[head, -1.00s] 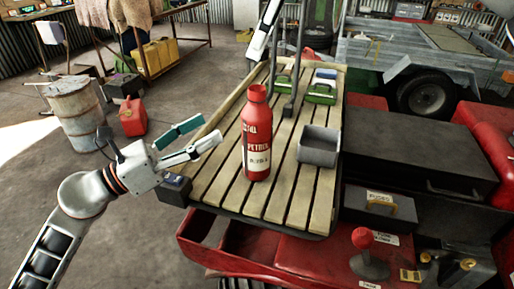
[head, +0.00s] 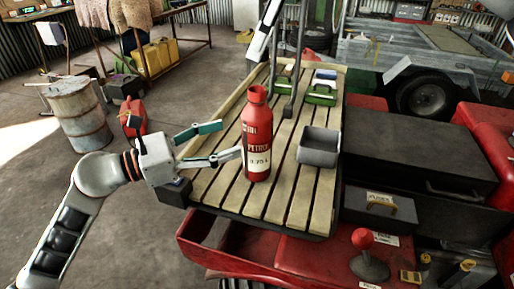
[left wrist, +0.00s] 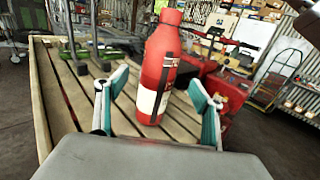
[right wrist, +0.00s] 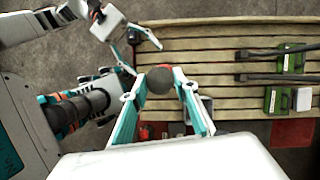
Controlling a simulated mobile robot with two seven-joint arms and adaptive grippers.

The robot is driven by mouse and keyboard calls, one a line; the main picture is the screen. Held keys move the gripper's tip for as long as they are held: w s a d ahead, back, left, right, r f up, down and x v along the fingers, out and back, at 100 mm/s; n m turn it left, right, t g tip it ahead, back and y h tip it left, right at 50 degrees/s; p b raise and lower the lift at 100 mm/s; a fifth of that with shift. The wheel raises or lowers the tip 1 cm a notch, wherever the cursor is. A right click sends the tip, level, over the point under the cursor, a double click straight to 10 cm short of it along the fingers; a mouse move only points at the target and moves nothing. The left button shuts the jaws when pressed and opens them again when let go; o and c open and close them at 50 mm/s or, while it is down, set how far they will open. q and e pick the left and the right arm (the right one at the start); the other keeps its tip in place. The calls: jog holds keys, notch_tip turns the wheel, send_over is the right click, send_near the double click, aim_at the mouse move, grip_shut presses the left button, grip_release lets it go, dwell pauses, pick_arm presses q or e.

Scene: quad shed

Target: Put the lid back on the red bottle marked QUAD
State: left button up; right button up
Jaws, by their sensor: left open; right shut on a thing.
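The red bottle (head: 257,140) stands upright on the slatted wooden rack, with lettering reading PETROL and a pale label. My left gripper (head: 228,140) is open just left of it, its fingers pointing at it. In the left wrist view the bottle (left wrist: 160,80) stands between and just beyond the two spread fingers (left wrist: 155,105). I cannot tell whether the bottle touches them. In the right wrist view my right gripper (right wrist: 160,82) is shut on a round, dark grey-brown thing, apparently the lid (right wrist: 160,79), above the rack.
The rack (head: 215,185) has a grey open bin (head: 318,146) right of the bottle. Green cases (head: 320,94) and upright dark rods (head: 299,50) are farther back. A black box (head: 420,150) lies to the right. Bare slats lie in front of the bottle.

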aim_at(245, 133)
pick_arm(q)
jog(key=x, duration=0.8)
jog(key=shift+w+d, duration=0.2)
jog(key=shift+d, duration=0.15)
jog(key=c, duration=1.7)
pick_arm(e)
jog(key=shift+f, duration=2.45)
jog(key=shift+f, duration=0.15)
jog(key=shift+f, duration=0.75)
jog(key=shift+f, duration=0.6)
